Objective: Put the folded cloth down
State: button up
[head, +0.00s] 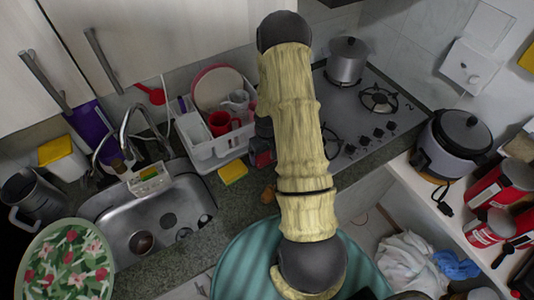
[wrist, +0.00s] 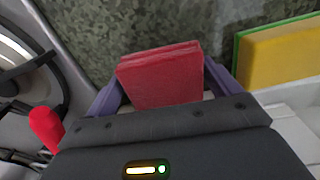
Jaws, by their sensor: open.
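The folded cloth (wrist: 162,72) is a red, layered block in the wrist view. It sits between the two purple fingers of my gripper (wrist: 162,88), which is open, with a finger on either side. Grey speckled worktop shows beyond the cloth; I cannot tell whether the cloth rests on it. In the head view my gripper (head: 263,135) is mostly hidden behind my arm, over the counter between dish rack and stove. A small dark red patch (head: 263,158) shows there, probably the cloth.
The stove (head: 362,112) with a pot (head: 347,62) is right; the sink (head: 150,225) is left.

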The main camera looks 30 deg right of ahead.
aim_at(265, 154)
jog(key=shift+s+a+f, duration=0.35)
jog(key=shift+f, duration=0.2)
jog(key=shift+w+r+p, duration=0.25)
jog(key=shift+r+p, duration=0.1)
jog(key=shift+r, duration=0.2)
notch_tip(265, 154, up, 12)
jog(key=b, duration=0.2)
jog(key=shift+d+b, duration=0.15)
jog(key=shift+b, duration=0.25)
jog(key=shift+r, duration=0.1)
jog(key=s+a+r+t, duration=0.2)
jog(key=s+a+r, duration=0.9)
jog(key=s+a, duration=0.1)
jog(key=shift+a, duration=0.8)
